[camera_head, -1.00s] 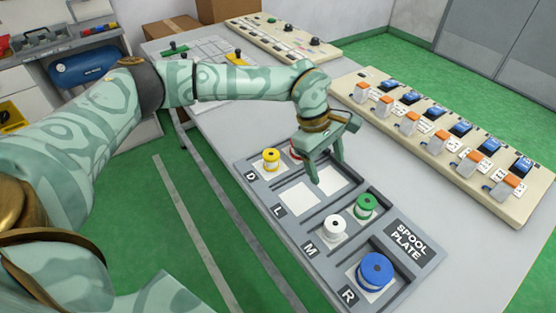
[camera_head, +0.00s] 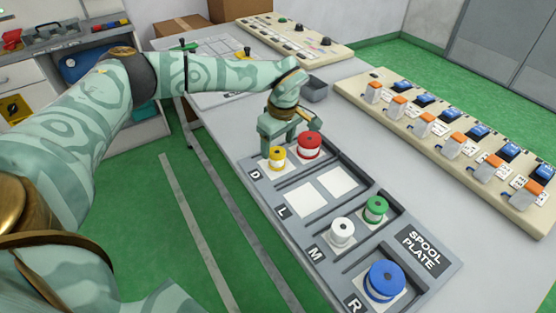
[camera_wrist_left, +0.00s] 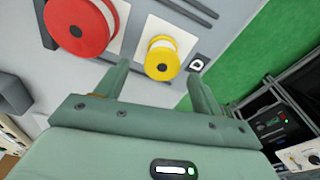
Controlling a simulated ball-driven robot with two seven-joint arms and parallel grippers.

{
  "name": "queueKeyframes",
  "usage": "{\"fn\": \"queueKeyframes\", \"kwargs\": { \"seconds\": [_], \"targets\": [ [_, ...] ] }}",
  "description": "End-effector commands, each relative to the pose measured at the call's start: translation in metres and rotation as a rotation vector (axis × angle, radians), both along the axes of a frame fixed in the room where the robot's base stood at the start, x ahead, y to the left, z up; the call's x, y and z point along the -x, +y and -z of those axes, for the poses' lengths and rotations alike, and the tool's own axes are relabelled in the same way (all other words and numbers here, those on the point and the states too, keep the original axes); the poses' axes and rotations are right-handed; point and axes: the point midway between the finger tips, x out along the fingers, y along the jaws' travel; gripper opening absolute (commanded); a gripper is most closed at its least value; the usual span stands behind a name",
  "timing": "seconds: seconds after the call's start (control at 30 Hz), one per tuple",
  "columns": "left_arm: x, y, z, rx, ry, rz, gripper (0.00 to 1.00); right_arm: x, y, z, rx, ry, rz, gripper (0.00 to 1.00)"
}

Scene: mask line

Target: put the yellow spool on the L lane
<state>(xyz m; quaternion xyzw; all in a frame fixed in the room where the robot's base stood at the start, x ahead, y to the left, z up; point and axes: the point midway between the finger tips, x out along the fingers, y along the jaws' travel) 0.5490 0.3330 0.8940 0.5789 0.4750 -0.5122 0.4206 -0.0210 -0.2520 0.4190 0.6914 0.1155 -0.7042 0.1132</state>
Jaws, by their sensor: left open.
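The yellow spool (camera_head: 277,158) stands on the D lane of the grey spool plate (camera_head: 425,245), beside the red spool (camera_head: 309,146). The L lane (camera_head: 338,181) has two bare white squares. My left gripper (camera_head: 282,146) is at the D end, just behind the yellow spool. In the left wrist view the gripper (camera_wrist_left: 160,82) is open, and the yellow spool (camera_wrist_left: 162,58) shows just beyond and between its fingertips, apart from them. The red spool (camera_wrist_left: 76,28) is to its left. My right gripper is not in view.
The white spool (camera_head: 342,231) and green spool (camera_head: 376,209) stand on the M lane, and the blue spool (camera_head: 384,279) on the R lane. A panel of switches (camera_head: 450,135) lies to the right. A small grey bin (camera_head: 314,90) stands behind the arm.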

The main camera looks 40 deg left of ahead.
Motion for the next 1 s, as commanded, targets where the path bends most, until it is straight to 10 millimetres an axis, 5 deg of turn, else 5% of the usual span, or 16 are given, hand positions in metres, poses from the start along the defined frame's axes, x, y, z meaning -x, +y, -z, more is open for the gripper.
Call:
{"fn": "queueKeyframes", "kwargs": {
  "seconds": [0.27, 0.5, 0.53, 0.7, 1.0],
  "targets": [
    [0.002, 0.002, 0.047, 0.001, 0.005, -0.001, 0.68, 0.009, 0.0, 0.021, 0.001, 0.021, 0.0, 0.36],
    [0.002, 0.003, 0.048, 0.001, 0.0, 0.0, 0.68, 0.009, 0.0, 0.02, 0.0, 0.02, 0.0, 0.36],
    [0.002, 0.003, 0.048, 0.001, 0.0, 0.0, 0.65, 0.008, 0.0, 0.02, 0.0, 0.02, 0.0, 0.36],
    [0.002, 0.003, 0.048, 0.001, 0.001, 0.0, 0.18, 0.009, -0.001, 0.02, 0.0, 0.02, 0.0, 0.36],
    [0.002, 0.003, 0.047, 0.001, 0.0, 0.0, 0.14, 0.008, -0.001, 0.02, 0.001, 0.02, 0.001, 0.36]
  ]
}}
